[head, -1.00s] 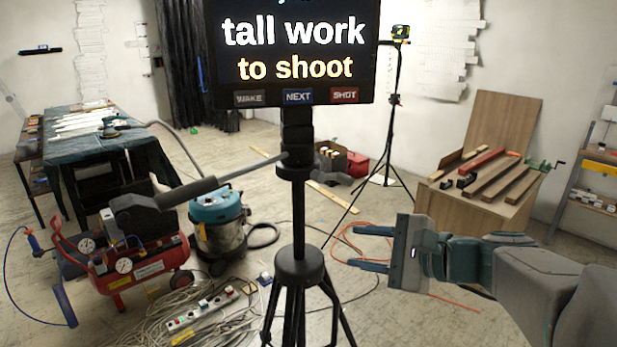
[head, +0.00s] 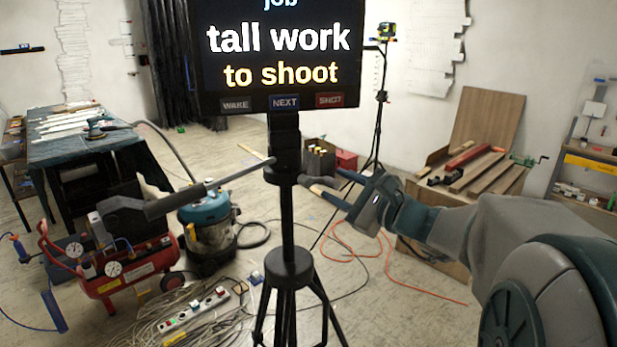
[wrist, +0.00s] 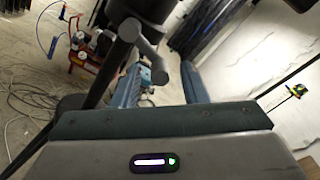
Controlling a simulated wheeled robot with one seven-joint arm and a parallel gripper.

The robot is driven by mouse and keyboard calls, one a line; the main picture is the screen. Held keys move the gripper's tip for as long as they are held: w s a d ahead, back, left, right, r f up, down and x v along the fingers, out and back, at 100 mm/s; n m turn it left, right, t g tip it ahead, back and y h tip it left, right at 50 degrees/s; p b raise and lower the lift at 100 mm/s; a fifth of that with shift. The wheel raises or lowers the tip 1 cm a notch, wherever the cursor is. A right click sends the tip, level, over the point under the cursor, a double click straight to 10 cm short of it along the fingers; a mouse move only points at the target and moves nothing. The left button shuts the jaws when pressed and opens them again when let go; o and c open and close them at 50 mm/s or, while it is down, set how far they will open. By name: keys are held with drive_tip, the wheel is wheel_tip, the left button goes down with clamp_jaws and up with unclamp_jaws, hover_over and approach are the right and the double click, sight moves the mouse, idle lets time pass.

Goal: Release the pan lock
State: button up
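A black tripod (head: 288,230) stands in front of me with a screen (head: 280,60) on top. Its pan head (head: 284,165) has a long grey handle (head: 175,200) reaching left. A short grey lock lever (head: 306,181) sticks out on the right of the head. In the wrist view the lever (wrist: 150,52) juts from the dark post toward the gap between my fingers. My gripper (head: 326,181) is open just right of the head, its fingertips near the lever. The wrist view shows both fingers (wrist: 163,68) apart; I cannot tell whether either touches the lever.
A red compressor (head: 125,265) and a blue-topped vacuum (head: 208,228) stand left of the tripod. A power strip (head: 195,318) and cables lie on the floor. A wooden crate (head: 425,262) with timber stands at the right, and a laser stand (head: 380,100) behind.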

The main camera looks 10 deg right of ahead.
sight(327, 181)
drive_tip(key=shift+x, duration=1.7)
